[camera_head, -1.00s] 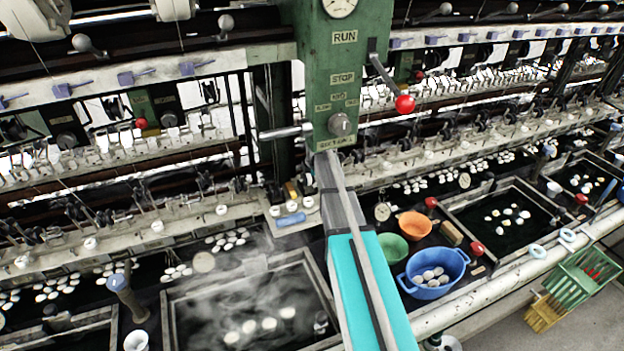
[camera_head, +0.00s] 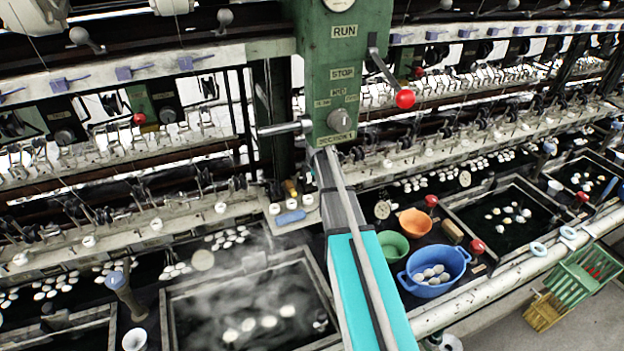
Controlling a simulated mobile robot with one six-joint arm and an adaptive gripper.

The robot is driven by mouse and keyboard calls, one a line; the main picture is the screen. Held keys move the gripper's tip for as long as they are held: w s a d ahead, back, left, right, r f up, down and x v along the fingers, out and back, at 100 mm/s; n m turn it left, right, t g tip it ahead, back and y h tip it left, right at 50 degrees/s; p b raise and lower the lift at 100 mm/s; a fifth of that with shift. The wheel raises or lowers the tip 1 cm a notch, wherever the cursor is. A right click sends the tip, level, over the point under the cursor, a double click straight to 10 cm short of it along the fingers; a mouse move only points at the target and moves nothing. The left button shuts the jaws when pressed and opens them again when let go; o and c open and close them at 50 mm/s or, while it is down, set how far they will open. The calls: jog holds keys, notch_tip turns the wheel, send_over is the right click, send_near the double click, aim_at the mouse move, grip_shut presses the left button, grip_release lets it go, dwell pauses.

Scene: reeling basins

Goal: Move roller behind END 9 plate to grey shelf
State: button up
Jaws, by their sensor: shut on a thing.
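A turquoise and grey link (camera_head: 366,285), which looks like part of my arm, runs up from the bottom edge to the foot of the green column. No jaws of my gripper show, and I see nothing held. A plate reading END 9 is not legible, so I cannot pick out the roller behind it. A pale grey ledge (camera_head: 240,207) runs left of the column; I cannot tell if it is the grey shelf. A blue cylinder (camera_head: 290,217) and several small white pieces lie on the ledge.
The green column (camera_head: 345,60) with a red-knobbed lever (camera_head: 404,98) stands close beyond the link. A steaming basin (camera_head: 180,300) is at lower left. A blue tub (camera_head: 432,290), green bowl (camera_head: 393,247) and orange bowl (camera_head: 414,221) stand right. A white pipe (camera_head: 520,267) runs along the front.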

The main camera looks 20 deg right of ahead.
jog(key=shift+o, duration=0.2)
jog(key=shift+w+f, duration=0.2)
jog(key=shift+f, duration=0.1)
jog(key=shift+s+f+b, duration=0.2)
jog(key=shift+s+b, duration=0.1)
jog(key=shift+b, duration=0.2)
jog(key=o, duration=0.9)
jog(key=shift+a, duration=0.1)
jog(key=shift+s, duration=0.1)
jog(key=shift+w+r+p, duration=0.4)
jog(key=shift+r+p, duration=0.15)
jog(key=shift+p, duration=0.25)
jog(key=shift+r, duration=0.1)
jog(key=shift+r+p, duration=0.65)
jog(key=shift+p, duration=0.1)
jog(key=shift+w+r, duration=0.1)
jog(key=shift+r, duration=0.05)
